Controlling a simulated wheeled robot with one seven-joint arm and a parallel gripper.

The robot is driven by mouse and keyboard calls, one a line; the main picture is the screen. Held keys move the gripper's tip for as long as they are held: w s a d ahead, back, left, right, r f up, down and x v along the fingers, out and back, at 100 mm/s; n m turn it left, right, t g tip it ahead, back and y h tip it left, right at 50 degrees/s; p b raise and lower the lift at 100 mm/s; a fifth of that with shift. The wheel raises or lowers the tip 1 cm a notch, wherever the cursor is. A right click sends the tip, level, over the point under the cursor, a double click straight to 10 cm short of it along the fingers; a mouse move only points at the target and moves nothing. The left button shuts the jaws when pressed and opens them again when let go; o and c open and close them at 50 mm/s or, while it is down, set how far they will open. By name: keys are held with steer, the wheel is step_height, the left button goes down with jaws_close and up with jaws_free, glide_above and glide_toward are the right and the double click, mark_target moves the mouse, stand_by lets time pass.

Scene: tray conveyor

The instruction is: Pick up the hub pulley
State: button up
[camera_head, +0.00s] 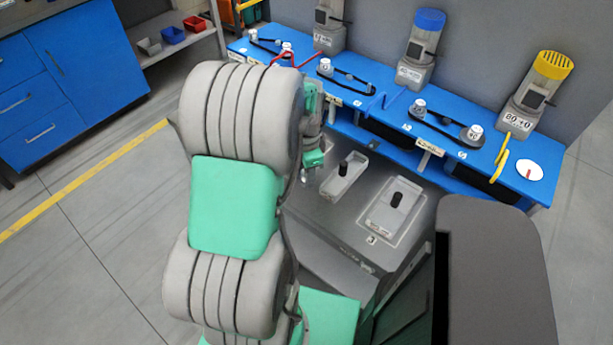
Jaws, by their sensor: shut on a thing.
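My gripper (306,174) shows only in part at the right edge of my large grey and green arm, which hides much of it. It hangs just left of the nearer-left grey tray on the dark machine top. It is shut on a small grey metallic piece, taken to be the hub pulley (304,178); only a little of it shows below the jaws. The left grey tray (334,192) has a black upright peg (343,168). The right grey tray (385,221) has another black peg (397,199).
A blue bench (462,170) runs along the back with pulleys, dark belts and a yellow handle (501,152). Grey posts with blue (430,20) and yellow (554,65) caps stand behind it. A dark grey block (495,260) is at right. Open floor lies left.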

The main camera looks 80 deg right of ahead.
jaws_close()
steer(key=shift+r, duration=0.1)
